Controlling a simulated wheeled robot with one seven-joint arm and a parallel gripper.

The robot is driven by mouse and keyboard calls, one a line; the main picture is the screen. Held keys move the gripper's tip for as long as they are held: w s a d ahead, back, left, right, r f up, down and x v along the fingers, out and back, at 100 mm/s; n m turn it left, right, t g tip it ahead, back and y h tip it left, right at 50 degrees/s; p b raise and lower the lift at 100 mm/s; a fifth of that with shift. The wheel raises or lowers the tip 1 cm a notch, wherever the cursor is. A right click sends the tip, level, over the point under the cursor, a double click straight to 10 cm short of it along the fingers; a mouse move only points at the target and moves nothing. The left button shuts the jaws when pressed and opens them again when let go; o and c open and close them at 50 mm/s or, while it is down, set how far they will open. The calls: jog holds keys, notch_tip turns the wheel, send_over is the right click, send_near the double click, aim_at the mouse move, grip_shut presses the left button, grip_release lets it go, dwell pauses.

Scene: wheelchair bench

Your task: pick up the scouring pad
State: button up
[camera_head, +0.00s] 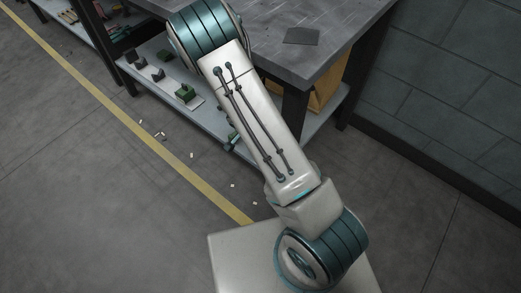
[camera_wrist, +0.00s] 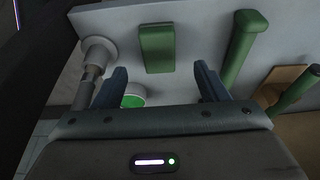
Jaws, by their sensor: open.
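A green rectangular pad, which looks like the scouring pad (camera_wrist: 157,48), lies on a pale grey shelf surface in the wrist view. My gripper (camera_wrist: 160,82) is open, its two dark fingers apart and nothing held between them. The pad is just beyond the fingertips, roughly in line with the gap between them. In the head view my arm covers part of the bench, and the gripper and pad cannot be made out.
In the wrist view, a metal fitting (camera_wrist: 96,58) stands by the left finger, a green-topped round item (camera_wrist: 133,97) shows between the fingers, and a green handle (camera_wrist: 241,45) lies right. The bench (camera_head: 335,22) bears a dark flat sheet (camera_head: 301,36); its lower shelf (camera_head: 137,73) holds small items.

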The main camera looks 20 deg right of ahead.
jog(key=b+x, duration=0.2)
jog(key=x, duration=0.3)
jog(key=shift+d+f, duration=0.2)
jog(key=c, duration=1.2)
